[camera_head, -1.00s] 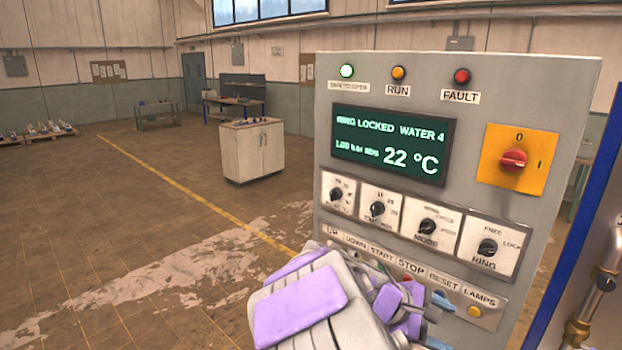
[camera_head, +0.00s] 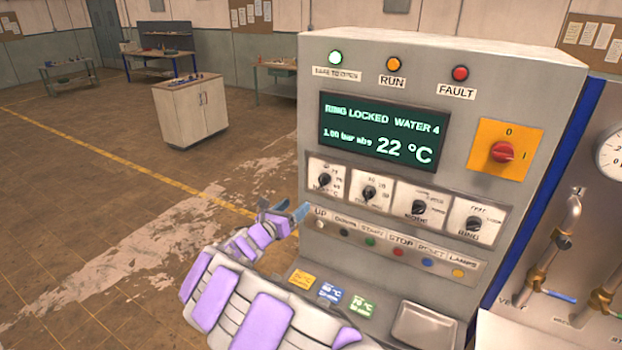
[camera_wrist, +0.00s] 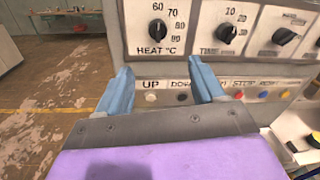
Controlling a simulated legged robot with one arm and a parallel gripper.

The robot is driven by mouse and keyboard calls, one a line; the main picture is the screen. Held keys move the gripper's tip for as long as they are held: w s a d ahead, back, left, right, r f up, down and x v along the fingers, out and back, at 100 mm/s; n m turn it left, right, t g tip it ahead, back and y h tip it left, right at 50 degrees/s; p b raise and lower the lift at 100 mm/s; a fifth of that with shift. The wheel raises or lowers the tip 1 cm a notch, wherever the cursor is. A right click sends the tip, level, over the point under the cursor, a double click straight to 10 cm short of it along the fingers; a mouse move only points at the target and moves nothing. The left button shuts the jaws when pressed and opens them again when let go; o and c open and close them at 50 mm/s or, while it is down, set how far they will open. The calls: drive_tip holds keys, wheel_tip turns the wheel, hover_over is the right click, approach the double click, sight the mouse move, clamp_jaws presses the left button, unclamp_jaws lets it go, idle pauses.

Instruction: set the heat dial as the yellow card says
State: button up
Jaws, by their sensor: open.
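The heat dial (camera_head: 324,180) is the black knob at the left end of the dial row; in the wrist view the heat dial (camera_wrist: 157,30) has 60, 70, 80 and 90 around its top and right. I cannot tell its exact setting. The yellow card (camera_head: 302,280) lies on the ledge below the buttons, its print too small to read. My gripper (camera_head: 284,210) is open and empty at the panel's left edge, below and left of the dial. In the wrist view my gripper (camera_wrist: 160,68) has its fingers apart, below the dial, not touching it.
A button row (camera_head: 370,241) runs below the dials, close to my fingers. A blue card (camera_head: 331,293) and a green card (camera_head: 362,307) lie beside the yellow one. The red switch (camera_head: 503,152) and pipes (camera_head: 555,245) are right. Open floor lies left.

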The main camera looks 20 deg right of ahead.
approach(321, 184)
drive_tip(key=x, duration=0.3)
drive_tip(key=p+x, duration=0.1)
drive_tip(key=x, duration=0.3)
drive_tip(key=p+x, duration=0.1)
drive_tip(key=x, duration=0.2)
drive_tip(key=shift+s+d, duration=0.15)
drive_tip(key=shift+d, duration=0.45)
drive_tip(key=shift+r, duration=0.25)
drive_tip(key=a, duration=0.3)
drive_tip(key=shift+w, duration=0.3)
drive_tip(key=shift+s+d+r, duration=0.1)
drive_tip(key=shift+d, duration=0.05)
drive_tip(key=shift+c, duration=0.9)
drive_tip(key=shift+d+f, duration=0.25)
drive_tip(key=shift+d, duration=0.8)
drive_tip(key=c, duration=0.4)
drive_tip(key=shift+a, duration=0.1)
drive_tip(key=c, duration=0.3)
drive_tip(key=shift+a, duration=0.25)
drive_tip(key=shift+c, duration=0.8)
drive_tip(key=shift+f, duration=0.1)
